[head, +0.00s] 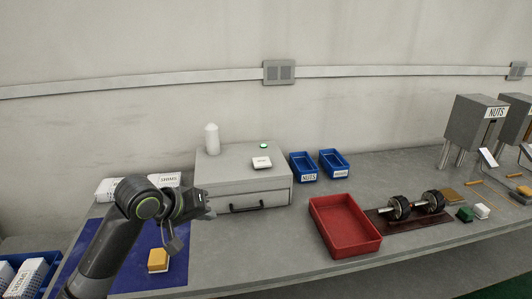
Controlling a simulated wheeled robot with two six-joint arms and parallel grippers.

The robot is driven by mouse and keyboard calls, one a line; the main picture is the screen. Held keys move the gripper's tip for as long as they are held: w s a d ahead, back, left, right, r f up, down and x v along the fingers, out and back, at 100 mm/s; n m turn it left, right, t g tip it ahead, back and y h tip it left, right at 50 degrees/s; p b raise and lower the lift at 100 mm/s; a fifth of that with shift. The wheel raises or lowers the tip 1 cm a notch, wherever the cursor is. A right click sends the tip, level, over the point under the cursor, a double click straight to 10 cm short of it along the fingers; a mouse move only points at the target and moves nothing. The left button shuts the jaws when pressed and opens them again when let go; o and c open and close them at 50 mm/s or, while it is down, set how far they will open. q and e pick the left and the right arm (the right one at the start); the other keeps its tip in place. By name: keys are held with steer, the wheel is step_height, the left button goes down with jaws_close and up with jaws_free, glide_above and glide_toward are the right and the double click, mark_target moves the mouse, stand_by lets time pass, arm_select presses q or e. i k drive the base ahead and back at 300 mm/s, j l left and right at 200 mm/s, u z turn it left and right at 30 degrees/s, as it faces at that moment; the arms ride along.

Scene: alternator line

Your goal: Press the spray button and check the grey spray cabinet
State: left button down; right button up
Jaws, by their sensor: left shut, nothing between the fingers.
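The grey spray cabinet (270,184) stands on the bench near the middle of the head view. Its front drawer, with a dark handle, looks closed. On its top are a white block with a small label (261,163), a lit green round spot (264,145) and a white bottle-like piece (211,139). I cannot tell for certain which of these is the spray button. My left gripper (210,204) is shut and empty, in front of the cabinet's left front corner. The right gripper is out of view.
A blue mat (90,262) with a yellow block (158,259) lies at left, by white boxes (108,188). Two blue bins (303,166) and a red tray (345,226) are right of the cabinet. Dark rotors (400,207) and a grey NUTS dispenser (474,124) stand farther right.

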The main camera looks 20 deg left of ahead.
mark_target(260, 162)
steer(key=i, duration=1.55)
